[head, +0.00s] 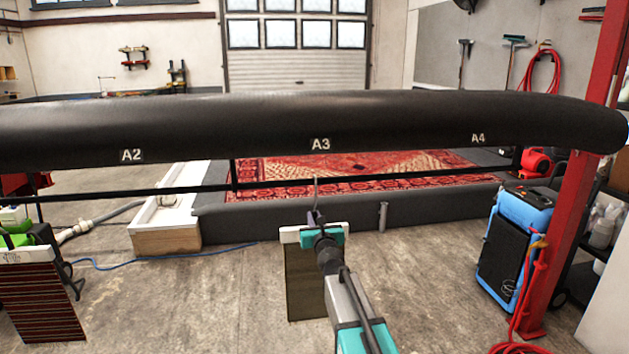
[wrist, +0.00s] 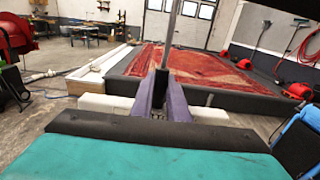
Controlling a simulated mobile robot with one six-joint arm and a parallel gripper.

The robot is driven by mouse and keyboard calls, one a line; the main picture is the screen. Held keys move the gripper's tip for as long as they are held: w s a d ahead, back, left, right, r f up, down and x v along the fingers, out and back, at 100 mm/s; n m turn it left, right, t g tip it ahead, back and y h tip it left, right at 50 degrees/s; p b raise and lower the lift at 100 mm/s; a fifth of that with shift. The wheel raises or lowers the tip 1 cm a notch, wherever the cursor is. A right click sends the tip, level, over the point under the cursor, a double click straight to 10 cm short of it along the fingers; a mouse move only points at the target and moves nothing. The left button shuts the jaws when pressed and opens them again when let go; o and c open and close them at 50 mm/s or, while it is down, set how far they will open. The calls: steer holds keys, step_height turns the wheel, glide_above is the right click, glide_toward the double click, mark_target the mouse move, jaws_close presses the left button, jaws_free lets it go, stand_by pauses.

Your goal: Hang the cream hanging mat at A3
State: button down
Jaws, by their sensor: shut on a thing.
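My gripper (head: 317,232) is shut on the hanger of a mat (head: 303,285), in the lower middle of the head view. The mat hangs below it, its face dark brown-olive in shade, with a pale bar across its top; part is hidden behind my arm. A thin hook stem rises from the grip. In the wrist view, my fingers (wrist: 162,100) close around the dark stem of the hanger (wrist: 168,75), with the pale bar (wrist: 95,102) to both sides. The A3 label (head: 320,144) is on the black beam, above the gripper. The stem's top appears near the thin rail (head: 190,189); contact cannot be told.
A striped dark-red mat (head: 40,300) hangs at the far left. The thick black beam (head: 230,120) spans the view, also labelled A2 and A4. A blue machine (head: 513,245) and red post (head: 575,190) stand right. A red rug (head: 350,170) lies behind the rail.

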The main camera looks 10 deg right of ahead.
steer(key=c, duration=1.6)
jaws_free()
steer(key=shift+c, duration=0.2)
steer(key=shift+s, duration=0.1)
steer(key=s, duration=1.1)
steer(key=shift+s, duration=0.4)
steer(key=shift+r, duration=0.1)
